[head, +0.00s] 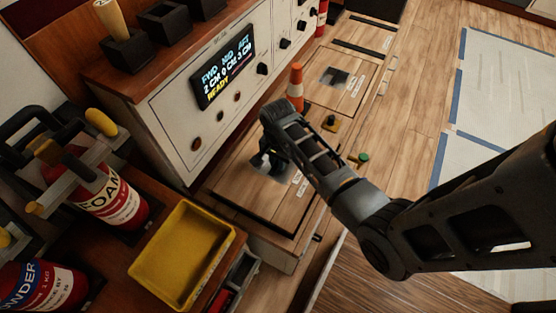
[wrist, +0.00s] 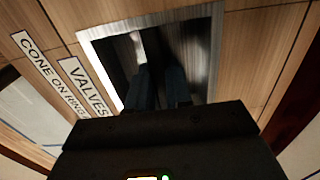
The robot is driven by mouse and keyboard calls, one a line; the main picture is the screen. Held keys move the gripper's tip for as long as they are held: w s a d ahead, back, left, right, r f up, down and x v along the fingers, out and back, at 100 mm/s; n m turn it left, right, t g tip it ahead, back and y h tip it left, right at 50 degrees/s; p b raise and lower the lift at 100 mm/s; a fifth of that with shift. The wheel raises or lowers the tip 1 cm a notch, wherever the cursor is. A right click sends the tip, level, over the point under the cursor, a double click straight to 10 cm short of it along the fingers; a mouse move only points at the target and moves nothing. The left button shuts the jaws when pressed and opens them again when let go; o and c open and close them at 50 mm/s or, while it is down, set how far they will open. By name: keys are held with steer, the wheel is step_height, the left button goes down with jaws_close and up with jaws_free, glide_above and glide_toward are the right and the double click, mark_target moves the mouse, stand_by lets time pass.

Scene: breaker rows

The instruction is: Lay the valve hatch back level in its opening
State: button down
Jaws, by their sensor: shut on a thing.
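The valve hatch (head: 247,198) is a wooden panel with a metal-framed recess, lying below the white console in the head view. In the wrist view the hatch (wrist: 260,50) fills most of the picture, with a "VALVES" label (wrist: 84,86) beside the bright frame. My gripper (head: 268,163) points down into the recess; in the wrist view its fingers (wrist: 158,88) are close together inside the frame. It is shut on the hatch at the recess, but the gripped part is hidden. A dark line runs along the hatch's near edge; I cannot tell whether it sits level.
An orange cone (head: 295,88) stands beyond my gripper, near a second hatch (head: 335,83). A yellow tray (head: 183,255) and a foam extinguisher (head: 108,198) are at the left. The white console (head: 185,115) borders the hatch. The floor at right is open.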

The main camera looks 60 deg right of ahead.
steer(key=shift+w+f+b, duration=0.1)
steer(key=shift+f+b, duration=1.15)
steer(key=shift+f, duration=0.9)
steer(key=c, duration=1.4)
jaws_free()
steer(key=o, duration=0.4)
steer(key=shift+o, duration=0.2)
steer(key=shift+f, duration=0.1)
steer(key=shift+r+p, duration=1.15)
steer(key=shift+r, duration=2.85)
steer(key=shift+a, duration=0.1)
